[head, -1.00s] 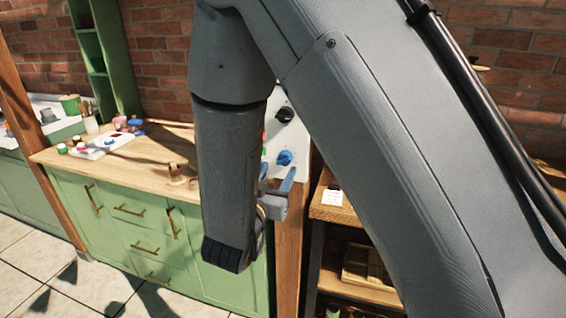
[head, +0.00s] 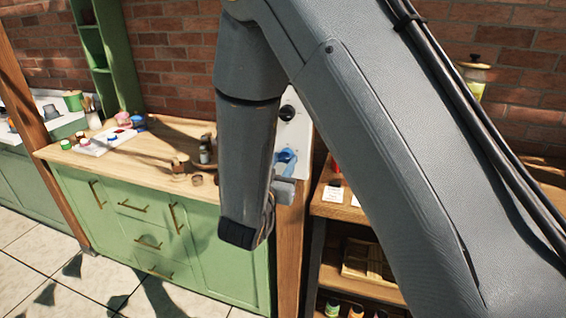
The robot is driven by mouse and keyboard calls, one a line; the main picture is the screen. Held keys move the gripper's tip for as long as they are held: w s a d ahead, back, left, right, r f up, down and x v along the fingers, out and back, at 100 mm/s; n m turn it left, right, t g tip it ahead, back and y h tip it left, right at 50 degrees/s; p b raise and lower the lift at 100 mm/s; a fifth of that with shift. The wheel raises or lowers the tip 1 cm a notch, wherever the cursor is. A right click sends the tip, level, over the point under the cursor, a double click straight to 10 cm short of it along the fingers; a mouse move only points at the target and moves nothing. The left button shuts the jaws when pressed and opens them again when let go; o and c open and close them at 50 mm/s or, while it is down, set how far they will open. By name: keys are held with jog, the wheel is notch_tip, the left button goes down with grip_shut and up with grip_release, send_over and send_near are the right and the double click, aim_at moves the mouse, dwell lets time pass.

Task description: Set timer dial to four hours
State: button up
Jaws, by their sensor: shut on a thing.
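A pale control panel (head: 299,118) is fixed at the wooden post, partly hidden behind my arm. It carries a black knob (head: 287,112) above and a blue dial (head: 287,156) below. My gripper (head: 285,172) is at the blue dial, its fingers shut on it. The dial's markings and pointer are too small and too covered to read.
A green cabinet (head: 200,245) with a wooden top stands to the left, with jars and a white tray (head: 108,139) on it. A wooden shelf unit (head: 335,207) with a small white card stands to the right. Tiled floor lies at front left.

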jog(key=shift+m, duration=0.3)
jog(key=m+b, duration=0.4)
jog(key=m, duration=0.1)
jog(key=shift+f+b, duration=0.1)
jog(key=shift+b, duration=0.3)
jog(key=m+b, duration=0.6)
jog(key=shift+a+m, duration=0.1)
jog(key=shift+m, duration=0.2)
jog(key=m+b, duration=0.6)
jog(key=b, duration=0.2)
jog(key=m+b, duration=0.5)
jog(key=b, duration=0.1)
jog(key=shift+r+m, duration=0.25)
jog(key=shift+m, duration=0.05)
jog(key=o, duration=1)
jog(key=shift+o, duration=0.2)
